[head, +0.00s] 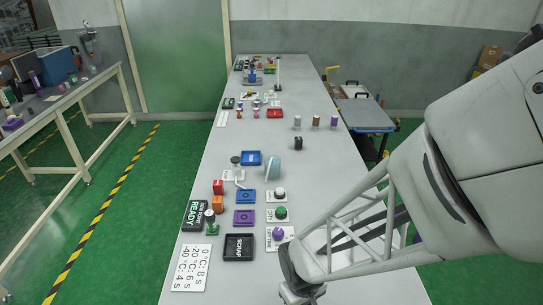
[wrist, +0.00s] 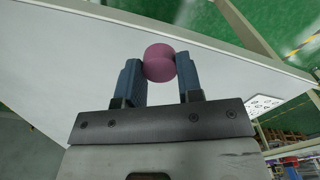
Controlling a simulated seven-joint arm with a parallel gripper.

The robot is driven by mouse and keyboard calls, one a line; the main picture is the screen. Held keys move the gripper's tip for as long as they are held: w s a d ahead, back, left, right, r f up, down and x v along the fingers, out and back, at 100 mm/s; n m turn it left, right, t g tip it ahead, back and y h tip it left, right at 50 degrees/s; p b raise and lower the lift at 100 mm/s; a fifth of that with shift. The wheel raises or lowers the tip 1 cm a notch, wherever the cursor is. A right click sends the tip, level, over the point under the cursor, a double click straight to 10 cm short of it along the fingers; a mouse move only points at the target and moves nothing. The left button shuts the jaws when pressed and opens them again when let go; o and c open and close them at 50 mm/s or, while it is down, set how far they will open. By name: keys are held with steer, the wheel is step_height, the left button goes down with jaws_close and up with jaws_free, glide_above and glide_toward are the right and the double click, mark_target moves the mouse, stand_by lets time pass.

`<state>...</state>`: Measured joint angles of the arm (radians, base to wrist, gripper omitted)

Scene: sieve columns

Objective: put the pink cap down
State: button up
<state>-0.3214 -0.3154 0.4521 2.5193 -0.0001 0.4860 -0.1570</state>
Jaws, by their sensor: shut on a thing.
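The pink cap (wrist: 159,60), a short mauve-pink cylinder, sits between the blue fingers of my gripper (wrist: 161,74) in the wrist view. My gripper is shut on it, with a finger on each side. The pale table top lies behind the cap in that view; I cannot tell how high above the table the cap is. In the head view my gripper (head: 300,290) is at the bottom edge, over the near part of the white table (head: 345,210). Its fingers and the cap cannot be made out there.
A light blue disc (head: 272,167) stands farther back. The table's right side is largely clear.

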stand_by(0.4)
glide_above(278, 267)
steer(key=shift+f, duration=0.75)
stand_by(0.4)
steer(key=shift+f, duration=1.75)
steer(key=shift+f, duration=0.15)
steer(key=o, duration=0.7)
steer(key=shift+o, duration=0.2)
step_height(278, 267, up, 12)
